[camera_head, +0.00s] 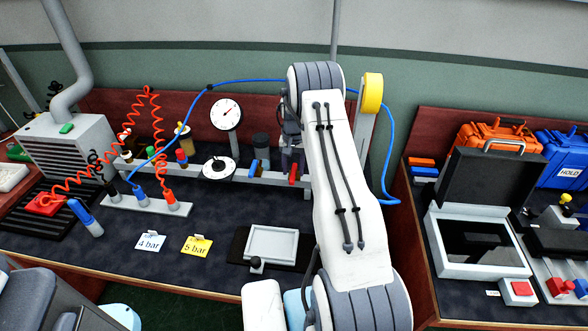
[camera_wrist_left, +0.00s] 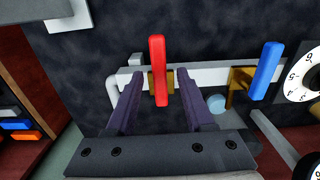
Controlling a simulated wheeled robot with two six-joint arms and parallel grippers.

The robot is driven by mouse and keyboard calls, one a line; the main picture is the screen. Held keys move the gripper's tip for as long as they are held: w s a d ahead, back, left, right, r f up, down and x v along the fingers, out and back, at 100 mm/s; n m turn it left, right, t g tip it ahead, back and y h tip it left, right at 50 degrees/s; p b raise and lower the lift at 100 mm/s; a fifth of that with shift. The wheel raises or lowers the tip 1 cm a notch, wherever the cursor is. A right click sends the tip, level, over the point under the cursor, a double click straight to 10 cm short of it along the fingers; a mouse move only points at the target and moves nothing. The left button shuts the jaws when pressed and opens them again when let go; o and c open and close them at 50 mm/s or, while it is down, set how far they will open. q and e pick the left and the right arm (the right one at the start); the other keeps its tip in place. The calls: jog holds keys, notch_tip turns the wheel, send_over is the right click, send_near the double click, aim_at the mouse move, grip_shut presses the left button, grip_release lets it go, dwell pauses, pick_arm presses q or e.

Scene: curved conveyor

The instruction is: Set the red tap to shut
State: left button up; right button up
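The red tap (camera_head: 293,173) has a red lever and sits on the grey pipe near its right end. It also shows in the left wrist view (camera_wrist_left: 158,62), where its lever stands across the pipe, over a brass-coloured body. My left gripper (camera_wrist_left: 159,80) is open, with one dark finger on each side of the red lever and a visible gap on both sides. In the head view my left arm hides most of this gripper. My right gripper is not in view.
A blue tap (camera_head: 252,168) stands left of the red one on the same pipe; the wrist view shows it (camera_wrist_left: 265,70) at right. A round gauge (camera_head: 226,112) and a white dial (camera_head: 217,168) are further left. A grey tray (camera_head: 271,244) lies in front.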

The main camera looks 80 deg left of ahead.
aim_at(293, 172)
pick_arm(q)
notch_tip(293, 172, up, 10)
jog(key=b, duration=0.2)
jog(key=shift+r, duration=0.2)
dwell(0.3)
dwell(0.5)
